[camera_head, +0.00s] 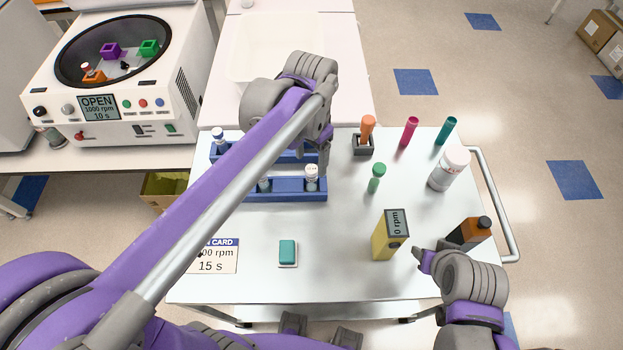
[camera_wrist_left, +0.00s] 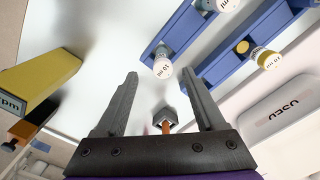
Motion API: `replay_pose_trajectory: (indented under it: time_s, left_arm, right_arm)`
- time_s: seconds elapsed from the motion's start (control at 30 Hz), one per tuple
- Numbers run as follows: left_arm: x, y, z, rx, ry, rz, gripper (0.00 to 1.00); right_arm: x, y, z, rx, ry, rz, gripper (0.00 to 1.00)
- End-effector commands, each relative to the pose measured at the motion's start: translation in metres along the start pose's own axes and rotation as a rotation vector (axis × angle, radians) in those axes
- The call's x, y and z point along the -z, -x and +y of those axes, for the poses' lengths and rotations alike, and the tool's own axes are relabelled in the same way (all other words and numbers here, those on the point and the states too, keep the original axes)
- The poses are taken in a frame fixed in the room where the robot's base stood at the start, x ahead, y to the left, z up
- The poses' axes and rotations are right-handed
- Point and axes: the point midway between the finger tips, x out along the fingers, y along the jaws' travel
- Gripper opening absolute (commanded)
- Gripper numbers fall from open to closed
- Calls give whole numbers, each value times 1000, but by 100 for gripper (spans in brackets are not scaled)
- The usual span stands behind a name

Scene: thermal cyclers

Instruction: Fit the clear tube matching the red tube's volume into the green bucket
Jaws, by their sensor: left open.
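Capped clear tubes stand in two blue racks. The front rack (camera_head: 290,195) holds two, including a white-capped tube (camera_head: 311,172) at its right end, seen in the left wrist view (camera_wrist_left: 163,66) with a partly readable "10 ml" label. A yellow-ringed tube (camera_wrist_left: 265,57) stands in the other rack. My left gripper (camera_head: 322,168) is open and empty above the racks' right ends; in its wrist view the white-capped tube appears just beyond the fingertips. The green bucket (camera_head: 149,47) is in the centrifuge bowl. An orange-red tube (camera_head: 367,128) stands in a grey holder.
The centrifuge (camera_head: 160,90) is open at the upper left, with purple (camera_head: 111,50) and orange (camera_head: 94,76) buckets. My left arm hides part of the racks.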

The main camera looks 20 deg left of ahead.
Motion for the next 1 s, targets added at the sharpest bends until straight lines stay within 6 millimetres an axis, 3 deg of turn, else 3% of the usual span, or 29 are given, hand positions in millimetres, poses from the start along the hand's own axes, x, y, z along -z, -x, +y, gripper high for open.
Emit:
replay_pose_trajectory:
  time_s: [0.27,0.53,0.83,1.0]
  left_arm:
    - [2,-24,-2,0,1,1,71]
    - [5,-62,-4,0,1,2,71]
    - [5,-67,-4,1,2,2,71]
    - [5,-67,-4,1,2,2,42]
  right_arm:
    - [0,0,0,0,0,0,50]
    - [-1,-1,0,0,0,-1,50]
    - [-1,-1,0,0,0,-1,50]
    - [-1,-1,0,0,0,-1,50]
